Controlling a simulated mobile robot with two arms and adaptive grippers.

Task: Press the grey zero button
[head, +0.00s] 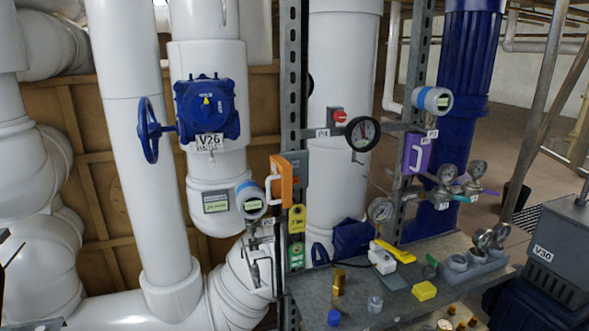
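I cannot make out a grey button marked zero at this size. Two round digital gauges with blue bands and small green displays show: one lower left (251,202), one upper right (437,101). A dark sliver at the left edge (8,250) may be part of my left gripper; its fingers cannot be read. My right gripper is not in view.
A grey bench (345,298) carries a yellow block (424,291), a brass piece (338,283) and other small parts. A blue valve V26 (205,108) and white pipes fill the left.

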